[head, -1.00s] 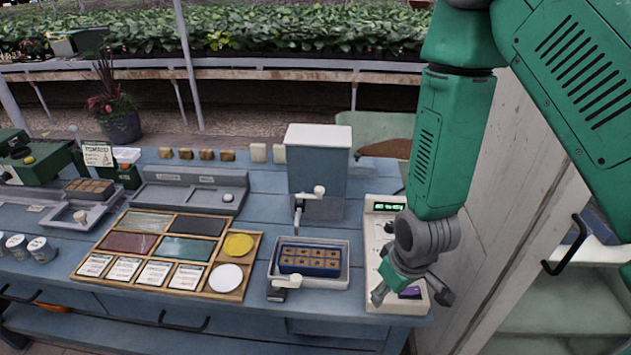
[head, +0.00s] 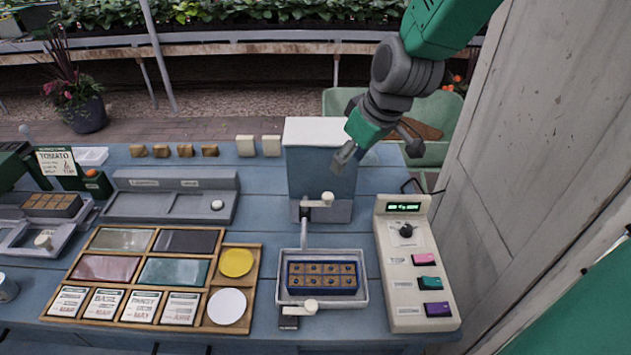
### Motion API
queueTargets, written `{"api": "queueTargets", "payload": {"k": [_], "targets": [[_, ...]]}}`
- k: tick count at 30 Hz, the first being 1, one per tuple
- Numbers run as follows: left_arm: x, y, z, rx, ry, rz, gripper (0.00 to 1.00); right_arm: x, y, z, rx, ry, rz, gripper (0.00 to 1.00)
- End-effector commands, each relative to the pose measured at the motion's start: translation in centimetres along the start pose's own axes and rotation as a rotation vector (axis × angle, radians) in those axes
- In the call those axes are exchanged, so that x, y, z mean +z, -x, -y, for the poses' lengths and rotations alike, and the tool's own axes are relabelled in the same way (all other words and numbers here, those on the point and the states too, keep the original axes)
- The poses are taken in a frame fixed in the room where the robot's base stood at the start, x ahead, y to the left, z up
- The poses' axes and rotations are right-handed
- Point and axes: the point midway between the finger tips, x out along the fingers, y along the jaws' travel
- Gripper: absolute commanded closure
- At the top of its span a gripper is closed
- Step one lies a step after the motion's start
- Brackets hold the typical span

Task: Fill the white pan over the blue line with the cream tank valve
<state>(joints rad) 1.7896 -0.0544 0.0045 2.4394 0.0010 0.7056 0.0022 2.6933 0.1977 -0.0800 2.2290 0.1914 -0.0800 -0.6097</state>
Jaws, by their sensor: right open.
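The white pan (head: 284,299) stands at the front centre of the blue table and holds a dark blue tray (head: 322,290) with brown cells. I cannot make out a blue line or any water in the pan. The grey-blue tank (head: 305,172) with a white lid stands behind it. Its cream valve (head: 327,198) is low on the tank's front, above a spout that points down toward the pan. My right gripper (head: 378,150) is open and empty, at the tank's upper right side, above and behind the valve. My left gripper is out of view.
A second cream knob (head: 311,306) sits at the pan's front edge. A cream control box (head: 405,268) with a dial and coloured buttons stands right of the pan. A wooden sorter (head: 255,281) lies left. A wooden wall (head: 520,150) rises at the right.

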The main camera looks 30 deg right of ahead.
Motion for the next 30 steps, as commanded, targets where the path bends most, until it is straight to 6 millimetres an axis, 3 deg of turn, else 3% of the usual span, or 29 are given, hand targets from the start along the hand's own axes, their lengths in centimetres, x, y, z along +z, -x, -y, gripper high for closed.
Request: {"api": "queueTargets", "payload": {"k": [5,18,24,30], "targets": [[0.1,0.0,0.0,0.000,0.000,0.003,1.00,0.1,-1.8,0.1,-0.003,-0.002,0.004,0.57],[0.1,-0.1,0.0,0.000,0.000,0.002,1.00,0.0,-11.0,0.0,-0.002,-0.002,0.005,0.57],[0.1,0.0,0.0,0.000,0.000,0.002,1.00,-0.1,-13.2,0.0,-0.001,-0.002,0.002,0.57],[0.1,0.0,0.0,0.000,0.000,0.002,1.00,-0.1,-13.9,0.0,-0.001,-0.002,0.002,0.57]]}}
